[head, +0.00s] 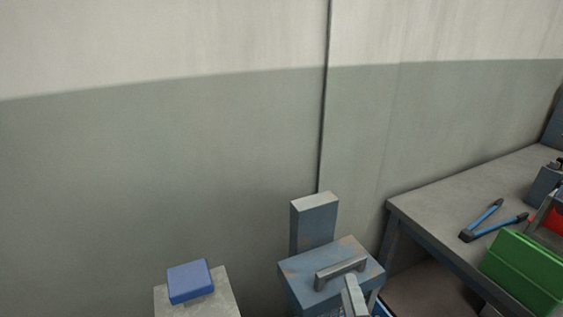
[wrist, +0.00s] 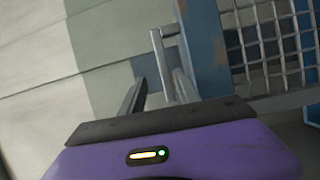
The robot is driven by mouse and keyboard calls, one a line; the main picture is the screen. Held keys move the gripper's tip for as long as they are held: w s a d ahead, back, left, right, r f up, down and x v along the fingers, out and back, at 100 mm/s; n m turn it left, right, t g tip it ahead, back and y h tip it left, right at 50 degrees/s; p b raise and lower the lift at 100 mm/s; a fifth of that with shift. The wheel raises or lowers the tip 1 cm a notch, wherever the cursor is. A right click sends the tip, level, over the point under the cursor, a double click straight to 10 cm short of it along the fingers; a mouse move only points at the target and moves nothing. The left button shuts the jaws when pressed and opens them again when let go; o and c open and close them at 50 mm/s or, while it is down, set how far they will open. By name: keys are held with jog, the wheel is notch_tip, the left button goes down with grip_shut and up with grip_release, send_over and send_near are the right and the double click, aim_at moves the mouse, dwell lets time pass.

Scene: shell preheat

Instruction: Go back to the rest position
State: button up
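My gripper (wrist: 160,85) shows in the wrist view, with its purple body at the bottom and two grey fingers reaching up. The fingers are apart, with a visible gap between them. A thin grey bar handle (wrist: 157,52) joined to a blue post (wrist: 203,45) runs down into that gap. The left finger is clear of it; whether the right finger touches it I cannot tell. I cannot make out my gripper for certain in the head view.
In the head view a worn blue box (head: 308,294) with a grey handle stands at bottom centre. A pale block with a blue pad (head: 188,280) is to its left. The workbench (head: 440,203) at right holds blue-handled pliers (head: 487,216) and a green bin (head: 522,268). Wire mesh (wrist: 265,40) lies beside the post.

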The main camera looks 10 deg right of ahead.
jog(key=s+m+g, duration=0.1)
jog(key=s+m, duration=0.7)
jog(key=s, duration=0.9)
jog(key=s+d+r+m+g+y, duration=0.1)
jog(key=s+m, duration=0.7)
jog(key=s, duration=1)
jog(key=shift+s+m+g, duration=0.3)
jog(key=shift+m+g, duration=0.1)
jog(key=shift+g, duration=0.2)
